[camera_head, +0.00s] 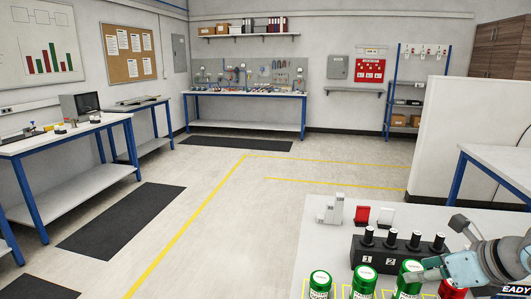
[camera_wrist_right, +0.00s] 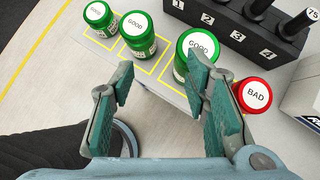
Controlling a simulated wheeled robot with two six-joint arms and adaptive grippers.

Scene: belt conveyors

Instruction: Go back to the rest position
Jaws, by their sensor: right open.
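My right gripper (camera_head: 420,272) is at the lower right of the head view. In the right wrist view the same gripper (camera_wrist_right: 160,82) is open, with nothing between its teal pads. Three green cans stand in a row: the left one (camera_head: 320,283), the middle one (camera_head: 364,280) and the right one (camera_head: 407,279), which the gripper partly covers. In the wrist view their lids read GOOD. A red can (camera_head: 452,290) marked BAD stands right of them; it also shows in the wrist view (camera_wrist_right: 254,95), beside the right finger. My left gripper is not in view.
A black numbered block (camera_head: 372,256) with several black-topped pegs stands behind the cans on the pale table (camera_head: 310,235). Small grey, red and white items stand behind it. A white partition (camera_head: 450,135) is at right. Open floor (camera_head: 240,230) lies left of the table.

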